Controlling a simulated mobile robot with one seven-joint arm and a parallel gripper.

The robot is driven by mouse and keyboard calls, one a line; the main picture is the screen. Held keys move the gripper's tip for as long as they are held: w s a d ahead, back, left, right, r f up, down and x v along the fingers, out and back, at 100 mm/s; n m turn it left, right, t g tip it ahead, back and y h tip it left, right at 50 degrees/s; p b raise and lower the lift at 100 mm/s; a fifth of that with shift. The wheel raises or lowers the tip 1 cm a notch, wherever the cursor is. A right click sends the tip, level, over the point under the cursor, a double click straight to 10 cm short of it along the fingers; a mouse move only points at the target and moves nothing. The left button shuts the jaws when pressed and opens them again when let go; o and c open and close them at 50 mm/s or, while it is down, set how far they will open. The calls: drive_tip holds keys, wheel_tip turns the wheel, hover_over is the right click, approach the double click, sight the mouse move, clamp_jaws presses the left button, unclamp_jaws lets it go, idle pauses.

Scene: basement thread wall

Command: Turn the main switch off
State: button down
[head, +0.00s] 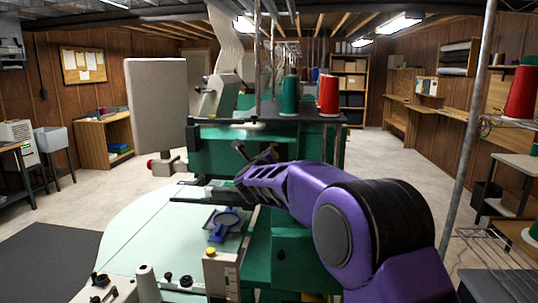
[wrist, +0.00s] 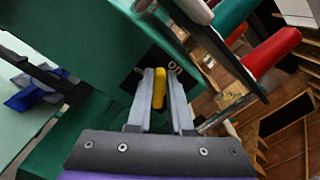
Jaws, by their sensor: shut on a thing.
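The main switch shows in the wrist view as a yellow lever (wrist: 159,90) in front of a black plate (wrist: 154,58) on the green machine body. White letters, seemingly "ON", show on the plate just right of the lever; a mark to the left is too small to read. My gripper (wrist: 160,74) has its two grey fingers shut on the lever, one on each side. In the head view, my purple arm reaches over to the green machine (head: 222,150), and I cannot make out the switch there.
A pale green round table (head: 140,235) with a blue part (head: 226,222) is in front of the machine. Green (head: 289,95) and red (head: 328,95) thread cones stand on top. A grey pole (head: 468,130) rises at right. Open floor lies at left and behind.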

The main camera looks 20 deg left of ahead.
drive_tip(key=shift+s+a+f+n+p, duration=0.1)
drive_tip(key=shift+a+f+n+p, duration=0.2)
drive_tip(key=shift+n, duration=1.5)
drive_tip(key=shift+a+f+n+p, duration=0.1)
drive_tip(key=shift+f+n+p, duration=0.25)
drive_tip(key=shift+n, duration=1.45)
drive_tip(key=shift+s+a+f+n+p, duration=0.15)
drive_tip(key=shift+f+n, duration=0.3)
drive_tip(key=shift+n, duration=1.35)
drive_tip(key=shift+w, duration=0.1)
drive_tip(key=c, duration=0.8)
unclamp_jaws()
drive_tip(key=b+v, duration=0.2)
drive_tip(key=v, duration=1.5)
drive_tip(key=shift+s+a+f, duration=0.1)
drive_tip(key=shift+s, duration=0.1)
